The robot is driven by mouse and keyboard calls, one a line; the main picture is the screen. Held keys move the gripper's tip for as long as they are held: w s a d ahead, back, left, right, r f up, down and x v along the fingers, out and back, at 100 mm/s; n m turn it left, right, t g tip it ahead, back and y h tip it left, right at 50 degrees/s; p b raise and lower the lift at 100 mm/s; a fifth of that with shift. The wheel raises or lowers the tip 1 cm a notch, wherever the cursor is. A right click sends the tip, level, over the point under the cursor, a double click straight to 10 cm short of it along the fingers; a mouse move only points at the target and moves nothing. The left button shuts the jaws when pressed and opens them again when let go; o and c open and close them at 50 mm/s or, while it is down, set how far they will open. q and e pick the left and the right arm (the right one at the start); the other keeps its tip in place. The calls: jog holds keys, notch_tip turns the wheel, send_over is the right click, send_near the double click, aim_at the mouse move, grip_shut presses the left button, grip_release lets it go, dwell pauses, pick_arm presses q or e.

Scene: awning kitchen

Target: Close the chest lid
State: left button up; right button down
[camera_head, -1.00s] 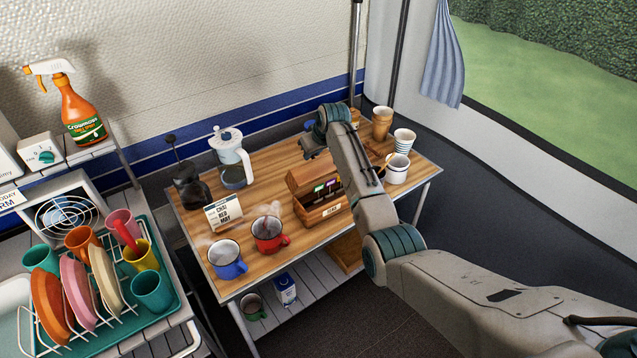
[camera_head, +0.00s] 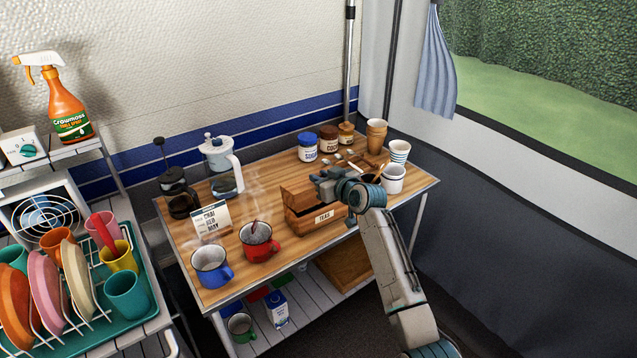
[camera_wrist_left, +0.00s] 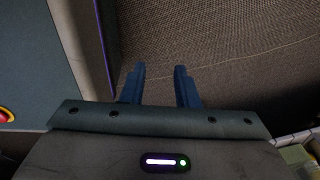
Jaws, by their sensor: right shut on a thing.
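The wooden tea chest (camera_head: 318,222) stands on the wooden table, a TEAS label on its front. Its lid (camera_head: 296,196) is raised at the back, and a dark opening shows in front of it. My right gripper (camera_head: 322,184) is at the lid's upper right part, shut on the lid. The arm and gripper hide the lid's right end and part of the chest's inside. My left gripper (camera_wrist_left: 158,84) shows only in the left wrist view, with its two blue fingers apart and nothing between them, above a dark floor.
A red mug (camera_head: 258,242) and a blue mug (camera_head: 210,266) stand left of the chest, beside a tea card (camera_head: 211,218). Jars (camera_head: 307,147) stand behind. A white mug (camera_head: 393,179) and stacked cups (camera_head: 376,136) are at the right.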

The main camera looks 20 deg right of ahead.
jog(key=shift+s+d+f+t+b, duration=0.1)
jog(key=shift+s+f+t+b, duration=0.2)
jog(key=shift+f+b, duration=0.25)
jog(key=shift+s+f+t+b, duration=0.2)
jog(key=shift+t+b, duration=0.1)
jog(key=shift+b, duration=0.75)
jog(key=b, duration=0.1)
jog(key=t+b, duration=0.1)
jog(key=shift+s+d+f+y+b, duration=0.15)
jog(key=shift+s+f+y+b, duration=0.1)
jog(key=shift+s+y+b, duration=0.05)
pick_arm(q)
jog(key=w+r+b, duration=0.1)
jog(key=w+r, duration=0.1)
jog(key=w, duration=0.5)
jog(key=w+d+r+b, duration=0.1)
jog(key=w+r, duration=0.1)
jog(key=w, duration=0.5)
jog(key=shift+r, duration=0.25)
pick_arm(e)
jog(key=shift+s+d+t, duration=0.1)
jog(key=shift+s+t, duration=0.2)
jog(key=shift+t, duration=0.1)
pick_arm(q)
jog(key=shift+d, duration=0.15)
pick_arm(e)
jog(key=c, duration=1.2)
grip_release()
jog(key=shift+f, duration=0.1)
jog(key=shift+c, duration=0.2)
